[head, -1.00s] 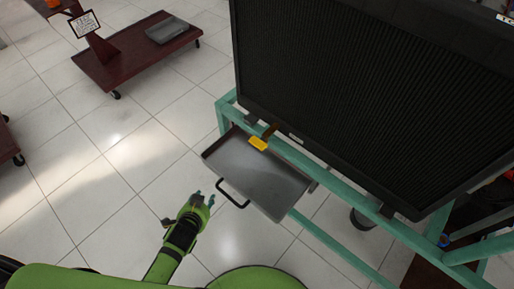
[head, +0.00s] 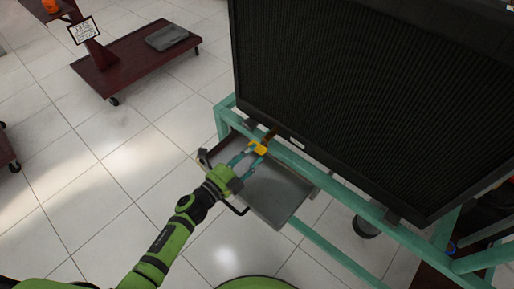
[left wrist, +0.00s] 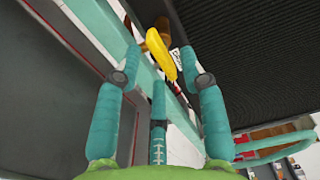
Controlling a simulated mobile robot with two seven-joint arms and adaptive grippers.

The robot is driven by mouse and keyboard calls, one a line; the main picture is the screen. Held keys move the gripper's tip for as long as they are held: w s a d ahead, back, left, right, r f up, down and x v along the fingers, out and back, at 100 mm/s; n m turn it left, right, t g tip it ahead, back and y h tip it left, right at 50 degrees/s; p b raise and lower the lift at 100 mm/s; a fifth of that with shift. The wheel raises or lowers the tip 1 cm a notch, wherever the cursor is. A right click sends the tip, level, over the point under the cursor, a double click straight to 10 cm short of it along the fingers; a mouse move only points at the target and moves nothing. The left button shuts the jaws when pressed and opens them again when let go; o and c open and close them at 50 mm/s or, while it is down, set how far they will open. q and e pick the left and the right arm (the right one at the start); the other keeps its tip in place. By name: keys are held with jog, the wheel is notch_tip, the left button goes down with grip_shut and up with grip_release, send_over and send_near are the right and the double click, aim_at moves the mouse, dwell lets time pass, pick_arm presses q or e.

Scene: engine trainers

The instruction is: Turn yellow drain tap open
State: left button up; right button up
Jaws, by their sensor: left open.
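The yellow drain tap (head: 258,149) sits on a brown pipe (head: 269,134) at the lower edge of the black radiator (head: 350,95). In the left wrist view the yellow handle (left wrist: 162,56) lies between and beyond the open fingers, and the brown fitting (left wrist: 158,35) shows behind it. My left gripper (head: 248,157) is open, its teal fingers reaching up to the tap above the grey tray. It also shows in the left wrist view (left wrist: 163,75). I cannot tell whether a finger touches the handle. My right gripper is not in view.
The grey tray (head: 272,200) with a black handle is below the tap. A teal frame (head: 330,182) runs under the radiator. A dark red cart (head: 135,68) stands at the back left.

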aim_at(257, 149)
pick_arm(q)
jog(key=shift+x, duration=1.8)
jog(key=shift+c, duration=0.4)
grip_shut()
